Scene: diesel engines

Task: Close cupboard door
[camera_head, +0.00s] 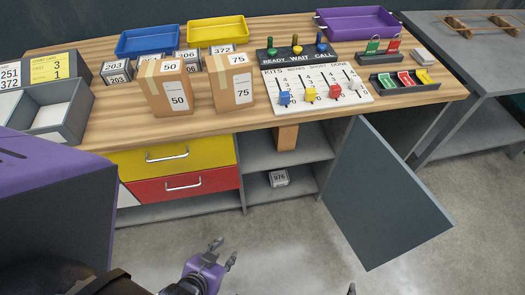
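The cupboard door (385,205) is a dark grey panel under the right part of the workbench. It stands wide open, swung out towards me from the right side of the cupboard (262,150). The cupboard's shelves show, with a small box marked 976 (279,178) on the lower one. My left gripper (224,251) is purple and low in the head view, in front of the drawers and left of the door. Its fingers are apart with nothing between them, and it does not touch the door. Only a fingertip of what seems my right gripper (351,289) shows at the bottom edge.
The wooden workbench top (130,120) carries trays, cartons and a control board (315,88). A yellow drawer (200,155) and a red drawer (200,183) are shut left of the cupboard. A grey table (465,50) stands right. Floor (290,240) before the cupboard is clear.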

